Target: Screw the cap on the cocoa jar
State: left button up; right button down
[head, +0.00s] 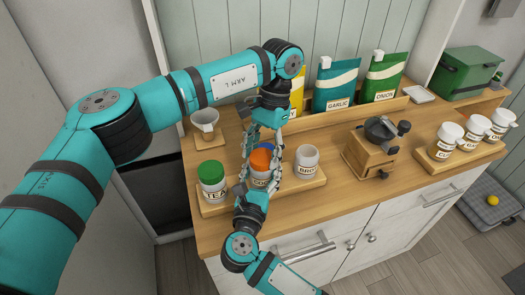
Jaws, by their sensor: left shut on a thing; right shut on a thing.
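The cocoa jar (260,182) stands in the wooden tray on the counter, its label partly hidden by gripper fingers. An orange cap (261,160) is at the jar's mouth; whether it is seated I cannot tell. My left gripper (262,150) reaches down from above, its fingers closed around the cap. My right gripper (259,184) reaches up from the front, its fingers closed around the jar body.
A green-lidded tea jar (212,182) stands left of the cocoa jar, and a pale-topped jar (307,161) right of it, in the same tray (222,208). A grinder (373,148) stands further right. A mug (205,122), seed packets (336,84) and white-capped jars (446,141) stand around.

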pick_arm(q)
jog(key=o, duration=0.8)
jog(key=shift+o, duration=0.2)
jog(key=shift+r, duration=2.25)
jog(key=shift+c, duration=0.3)
